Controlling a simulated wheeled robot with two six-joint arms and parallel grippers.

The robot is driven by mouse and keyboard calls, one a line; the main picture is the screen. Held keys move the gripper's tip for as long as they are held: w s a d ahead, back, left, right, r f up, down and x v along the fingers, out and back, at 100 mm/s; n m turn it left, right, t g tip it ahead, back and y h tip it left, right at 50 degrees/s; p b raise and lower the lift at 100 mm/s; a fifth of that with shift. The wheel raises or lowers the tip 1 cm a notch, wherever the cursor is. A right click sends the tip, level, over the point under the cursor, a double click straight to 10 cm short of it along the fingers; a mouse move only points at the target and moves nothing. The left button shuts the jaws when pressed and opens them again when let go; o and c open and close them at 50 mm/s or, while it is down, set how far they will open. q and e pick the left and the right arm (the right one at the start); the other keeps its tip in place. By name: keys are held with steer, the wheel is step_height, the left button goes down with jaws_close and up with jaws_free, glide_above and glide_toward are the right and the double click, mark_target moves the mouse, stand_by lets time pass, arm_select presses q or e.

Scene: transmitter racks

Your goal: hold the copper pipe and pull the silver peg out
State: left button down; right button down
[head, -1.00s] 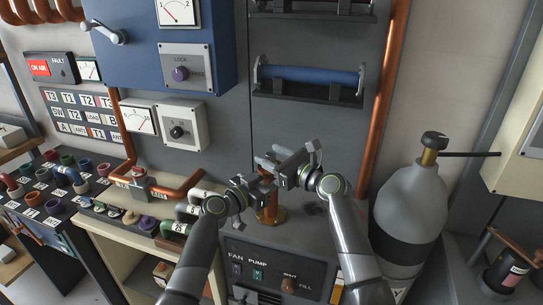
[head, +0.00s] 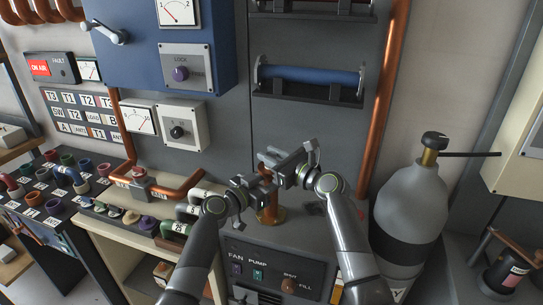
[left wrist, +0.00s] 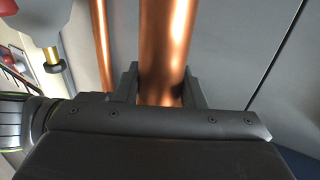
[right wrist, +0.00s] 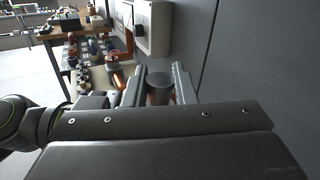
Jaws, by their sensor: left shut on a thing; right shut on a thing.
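The copper pipe (head: 266,214) stands upright on a brass-coloured base on top of the grey cabinet. My left gripper (head: 262,187) is shut around the pipe; in the left wrist view the copper pipe (left wrist: 165,45) runs between its fingers. My right gripper (head: 279,165) is just above and to the right of the left one, at the pipe's upper end. In the right wrist view it is shut on the silver peg (right wrist: 159,87), a dull grey cylinder between its fingers. The peg is hidden by the jaws in the head view, and I cannot tell how deep it sits.
A grey gas cylinder (head: 411,205) with a brass neck stands to the right of my right arm. A vertical copper pipe (head: 382,100) runs up the wall behind. The cabinet front (head: 275,268) has FAN and PUMP switches. Coloured pipe pieces crowd the bench at left.

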mark_target(272, 154)
steer(key=shift+r, duration=0.25)
steer(key=shift+r, duration=0.9)
steer(key=shift+r, duration=2)
arm_select(q)
steer(key=c, duration=0.8)
jaws_free()
steer(key=shift+c, duration=0.2)
steer(key=shift+s+a, duration=0.1)
